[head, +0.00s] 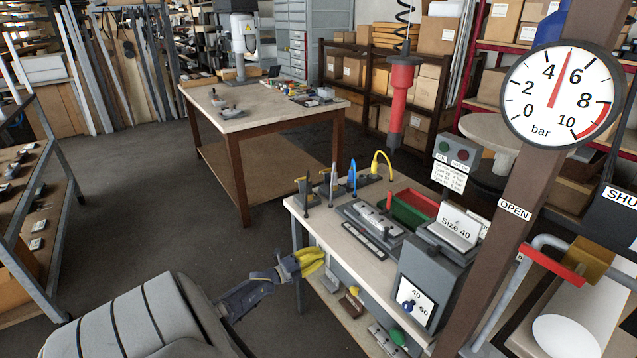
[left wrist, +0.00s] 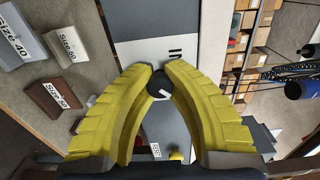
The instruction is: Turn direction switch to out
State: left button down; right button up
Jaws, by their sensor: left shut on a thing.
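My left gripper (head: 311,262), with yellow ribbed fingers, is at the front left edge of the white workbench (head: 325,225). In the left wrist view the fingertips (left wrist: 160,82) are shut on a round black knob (left wrist: 159,90) with a white pointer line. I take this knob for the direction switch. It is on a grey surface beside a white plate (left wrist: 145,52) with dark marks. The fingers cover part of the plate, so I cannot read its words. The head view does not show this knob. My right gripper is not in view.
A grey box with a 40/60 dial (head: 411,303) stands at the bench's right. A red tool (head: 402,95) hangs above the bench. A pressure gauge (head: 561,95) is on the brown post.

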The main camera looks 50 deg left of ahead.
pick_arm(q)
jog(key=shift+s+a+f, duration=0.15)
jog(key=shift+s+a, duration=0.05)
jog(key=c, duration=1.6)
grip_release()
jog(key=o, duration=0.5)
jog(key=shift+w+d, duration=0.1)
jog(key=shift+c, duration=0.2)
jog(key=s+a, duration=0.1)
jog(key=s, duration=1.1)
jog(key=shift+a, duration=0.2)
